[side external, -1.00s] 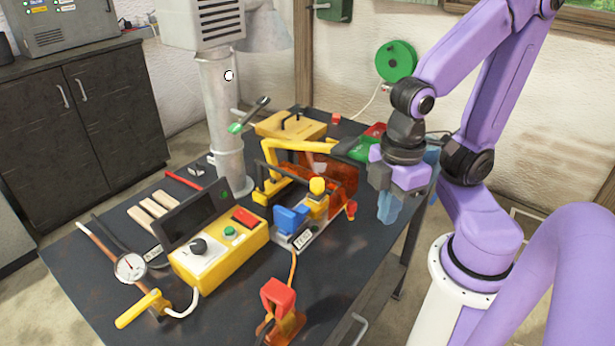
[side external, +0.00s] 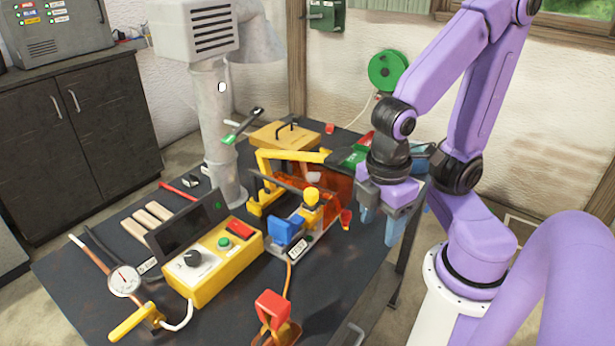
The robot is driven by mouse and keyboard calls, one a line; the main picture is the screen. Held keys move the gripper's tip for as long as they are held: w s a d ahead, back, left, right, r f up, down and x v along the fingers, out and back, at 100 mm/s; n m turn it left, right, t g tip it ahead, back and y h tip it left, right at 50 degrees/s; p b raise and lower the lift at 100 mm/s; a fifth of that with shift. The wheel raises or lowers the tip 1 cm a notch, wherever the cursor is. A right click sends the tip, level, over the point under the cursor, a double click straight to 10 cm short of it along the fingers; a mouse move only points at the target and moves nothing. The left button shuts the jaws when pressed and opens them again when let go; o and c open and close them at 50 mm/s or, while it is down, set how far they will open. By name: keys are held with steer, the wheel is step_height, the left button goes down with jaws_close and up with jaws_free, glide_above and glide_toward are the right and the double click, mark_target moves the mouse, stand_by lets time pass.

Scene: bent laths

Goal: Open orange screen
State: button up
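The orange screen (side external: 336,190) is a see-through orange panel standing upright at the right side of a yellow-framed fixture (side external: 262,180) on the dark bench. A small red tab (side external: 346,218) shows at its lower right edge. My gripper (side external: 380,228) points down just right of the screen and tab. Its two bluish fingers are apart with nothing seen between them. The left finger is close to the tab; I cannot tell whether they touch. Part of the screen is hidden behind the fixture's bar and yellow knob (side external: 311,196).
A blue block (side external: 286,230) sits on the fixture. A yellow control box (side external: 213,262) stands front left, with a dial gauge (side external: 124,280) beside it. A red-topped clamp (side external: 272,305) is at the front. A wooden lidded box (side external: 283,136) is behind. Bare bench lies front right.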

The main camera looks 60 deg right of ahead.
step_height(320, 180, down, 3)
steer(key=w+n+h, duration=0.1)
steer(key=n+h, duration=0.2)
steer(key=h, duration=0.2)
steer(key=n+t+h, duration=0.7)
steer(key=n+t, duration=0.4)
steer(key=t, duration=0.2)
glide_toward(313, 199)
steer(key=x, duration=1.1)
steer(key=shift+w+d, duration=0.15)
steer(key=shift+w, duration=0.1)
steer(key=shift+c, duration=0.4)
jaws_close()
steer(key=shift+d, duration=0.15)
